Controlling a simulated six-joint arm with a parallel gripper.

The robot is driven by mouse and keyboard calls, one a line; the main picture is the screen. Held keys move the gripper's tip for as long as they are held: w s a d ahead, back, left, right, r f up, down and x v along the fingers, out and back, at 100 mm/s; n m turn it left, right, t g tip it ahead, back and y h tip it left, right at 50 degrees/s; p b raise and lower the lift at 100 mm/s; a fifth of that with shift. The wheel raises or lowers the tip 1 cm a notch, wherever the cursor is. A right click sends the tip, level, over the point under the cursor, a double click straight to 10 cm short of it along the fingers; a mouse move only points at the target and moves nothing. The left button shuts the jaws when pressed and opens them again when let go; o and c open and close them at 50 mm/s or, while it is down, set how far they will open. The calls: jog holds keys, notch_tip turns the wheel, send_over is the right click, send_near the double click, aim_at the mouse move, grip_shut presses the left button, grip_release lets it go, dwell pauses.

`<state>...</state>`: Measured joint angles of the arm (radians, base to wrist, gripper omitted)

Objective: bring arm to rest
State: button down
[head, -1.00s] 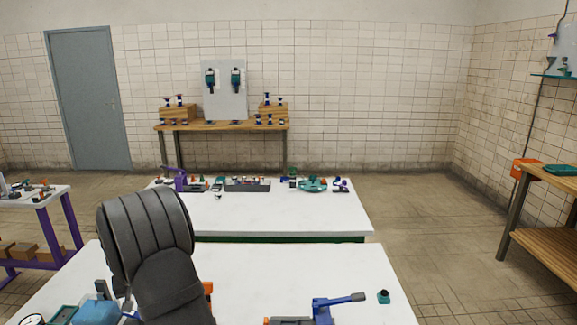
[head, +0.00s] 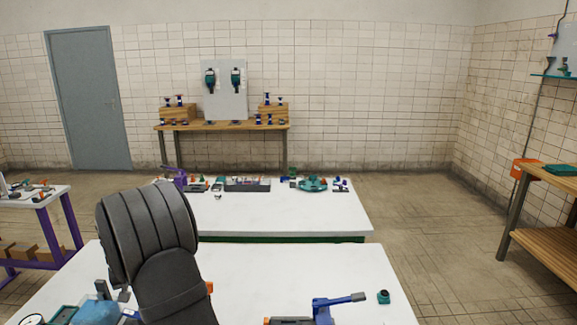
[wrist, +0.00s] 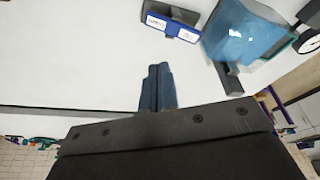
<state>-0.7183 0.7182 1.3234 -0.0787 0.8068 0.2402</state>
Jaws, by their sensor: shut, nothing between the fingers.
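My gripper (wrist: 157,88) shows in the wrist view as two dark blue fingers pressed together, with nothing between them. It is above the white table top (wrist: 70,50). In the head view my dark arm stands at the lower left over the near white table (head: 255,265), and my gripper is hidden there.
A blue block-like thing (wrist: 240,42) and a blue-and-white labelled piece (wrist: 172,24) lie near my gripper. A blue clamp-like tool (head: 322,310) and a small teal part (head: 383,297) are on the near table's right. A second white table (head: 280,212) stands beyond.

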jog(key=s+a+r+n+h, duration=0.1)
jog(key=s+a+r+n, duration=0.2)
jog(key=n, duration=0.5)
jog(key=shift+s+a+r+h, duration=0.4)
jog(key=shift+s+r, duration=0.35)
jog(key=shift+r, duration=0.4)
jog(key=c, duration=2)
grip_release()
jog(key=o, duration=2)
jog(key=s+a+r+n+y, duration=0.1)
jog(key=s+a+r+n, duration=0.1)
jog(key=s+r, duration=0.2)
jog(key=s+a+r+n+t+y, duration=0.1)
jog(key=s+a+r+n, duration=0.1)
jog(key=r, duration=0.7)
jog(key=shift+s+a+r, duration=0.25)
jog(key=shift+s+a, duration=0.3)
jog(key=shift+s, duration=0.5)
jog(key=x, duration=0.9)
jog(key=shift+a+f, duration=0.3)
jog(key=shift+f, duration=0.05)
jog(key=v, duration=1)
jog(key=shift+d, duration=0.15)
